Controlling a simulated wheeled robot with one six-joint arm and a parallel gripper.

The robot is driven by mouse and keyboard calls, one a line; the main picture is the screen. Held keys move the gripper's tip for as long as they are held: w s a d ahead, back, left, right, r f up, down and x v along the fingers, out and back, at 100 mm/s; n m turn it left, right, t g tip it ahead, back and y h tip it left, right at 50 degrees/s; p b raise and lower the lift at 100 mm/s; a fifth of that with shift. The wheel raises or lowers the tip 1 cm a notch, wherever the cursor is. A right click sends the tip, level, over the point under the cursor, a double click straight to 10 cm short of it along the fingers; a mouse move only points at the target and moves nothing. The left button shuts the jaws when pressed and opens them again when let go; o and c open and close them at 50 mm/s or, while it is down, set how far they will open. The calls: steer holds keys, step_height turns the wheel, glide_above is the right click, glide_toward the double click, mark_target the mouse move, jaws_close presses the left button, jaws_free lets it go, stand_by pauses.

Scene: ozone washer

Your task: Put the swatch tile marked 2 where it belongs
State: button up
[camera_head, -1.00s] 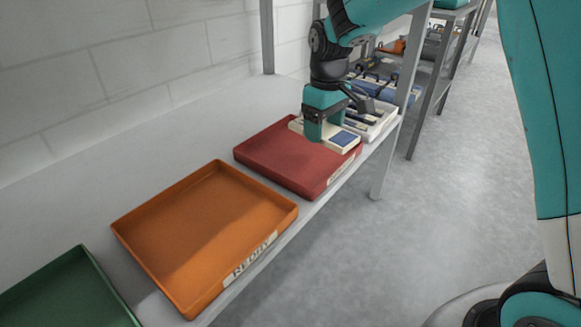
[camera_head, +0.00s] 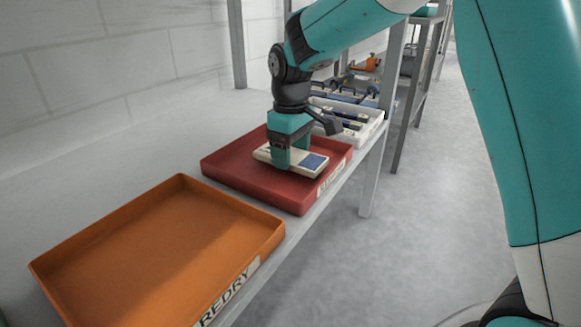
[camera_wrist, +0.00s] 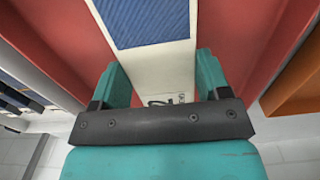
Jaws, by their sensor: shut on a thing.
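The swatch tile (camera_head: 312,162) is a cream slab with a blue patch at one end. My gripper (camera_head: 290,162) is shut on it, and it is over or in the red tray (camera_head: 225,166). I cannot tell whether the tile touches the tray floor. In the wrist view the tile (camera_wrist: 165,65) lies between the two teal fingers (camera_wrist: 160,88), its blue patch at the top edge. A dark mark shows near my gripper, partly hidden, so I cannot read the number. The red tray's label (camera_head: 333,177) is too small to read.
An orange tray (camera_head: 165,245) labelled REDRY stands empty nearer on the same shelf. A white tray (camera_head: 368,128) with several swatch tiles stands behind the red tray, beside a shelf post (camera_head: 380,150). A wall runs along the left.

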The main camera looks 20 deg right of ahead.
steer(key=shift+f, duration=0.9)
steer(key=shift+r, duration=0.15)
steer(key=o, duration=1)
